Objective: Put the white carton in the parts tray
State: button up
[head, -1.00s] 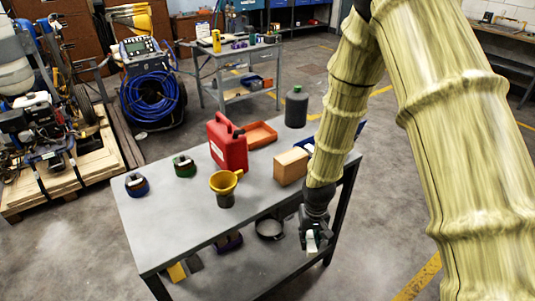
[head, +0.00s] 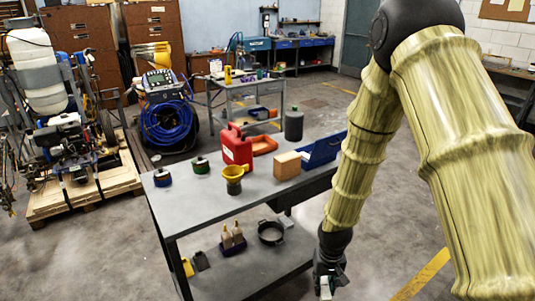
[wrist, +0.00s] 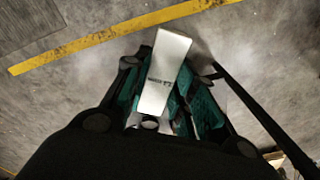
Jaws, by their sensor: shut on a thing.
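The white carton (wrist: 165,72) is held between the fingers of my gripper (wrist: 163,118) in the wrist view, above the concrete floor. In the head view my gripper (head: 329,278) hangs low to the right of the table's front right side, with the white carton (head: 326,288) partly visible at its tip. A blue open container (head: 322,150) stands at the table's right end, partly behind my arm. I cannot tell for certain which one is the parts tray.
The grey table (head: 205,208) also holds a red jug (head: 236,150), a yellow funnel (head: 233,173), a tan box (head: 287,165), a grey bottle (head: 293,124) and two tape rolls. The lower shelf holds bottles and a black ring (head: 271,232).

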aim_at(260, 145)
jog(key=z, duration=1.55)
jog(key=i, duration=1.25)
jog(key=u, duration=1.6)
